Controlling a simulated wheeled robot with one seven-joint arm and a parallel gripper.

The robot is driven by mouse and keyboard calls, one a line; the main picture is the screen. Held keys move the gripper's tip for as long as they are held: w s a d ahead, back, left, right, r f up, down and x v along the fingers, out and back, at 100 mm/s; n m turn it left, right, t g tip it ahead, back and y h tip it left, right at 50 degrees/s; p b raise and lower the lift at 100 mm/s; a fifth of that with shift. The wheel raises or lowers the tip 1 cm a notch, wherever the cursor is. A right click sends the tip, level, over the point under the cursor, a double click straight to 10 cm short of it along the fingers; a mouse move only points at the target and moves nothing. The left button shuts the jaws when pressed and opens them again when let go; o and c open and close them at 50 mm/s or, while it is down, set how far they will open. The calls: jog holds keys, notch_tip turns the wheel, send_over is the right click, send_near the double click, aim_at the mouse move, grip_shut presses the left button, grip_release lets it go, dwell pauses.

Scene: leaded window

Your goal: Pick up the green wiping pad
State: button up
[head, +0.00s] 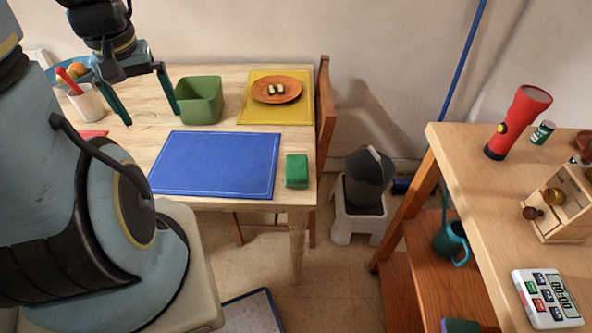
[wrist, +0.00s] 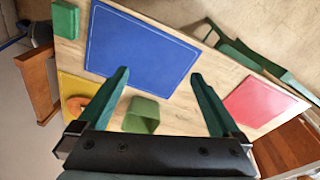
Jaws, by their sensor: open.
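The green wiping pad (head: 297,171) is a small green block lying on the wooden table (head: 222,202) near its front right corner, just right of the blue mat (head: 215,163). In the wrist view the pad (wrist: 66,19) shows at the upper left, beside the blue mat (wrist: 139,50). My gripper (head: 150,119) is above the left part of the table, well to the left of the pad. In the wrist view its two fingers (wrist: 160,84) are spread wide with nothing between them that they hold. The pad is fully visible and apart from the gripper.
A green square bin (head: 200,101) stands behind the blue mat, close to my gripper. A yellow mat (head: 262,116) with an orange plate (head: 276,91) lies at the back right. A white cup (head: 86,104) stands at left. A chair (head: 325,112) stands at the table's right edge.

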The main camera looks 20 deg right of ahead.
jog(key=d+f+m+b, duration=0.1)
jog(key=d+f, duration=0.4)
jog(key=d, duration=0.4)
jog(key=s+d+f+m+g+b, duration=0.1)
jog(key=d+f, duration=0.5)
jog(key=d, duration=0.4)
jog(key=s+d+f+m+b, duration=0.1)
jog(key=d+f, duration=0.4)
jog(key=d, duration=0.4)
jog(key=shift+s+d+f+g, duration=0.15)
jog(key=shift+d+f+g, duration=0.05)
jog(key=shift+f+g, duration=0.1)
send_over(297, 166)
notch_tip(297, 166, down, 5)
jog(key=shift+s+a+r, duration=0.1)
jog(key=shift+a, duration=0.05)
jog(key=shift+w+f+p, duration=0.2)
jog(key=shift+f+p, duration=0.95)
jog(key=shift+f, duration=1.45)
jog(key=shift+c, duration=0.4)
jog(key=c, duration=1.1)
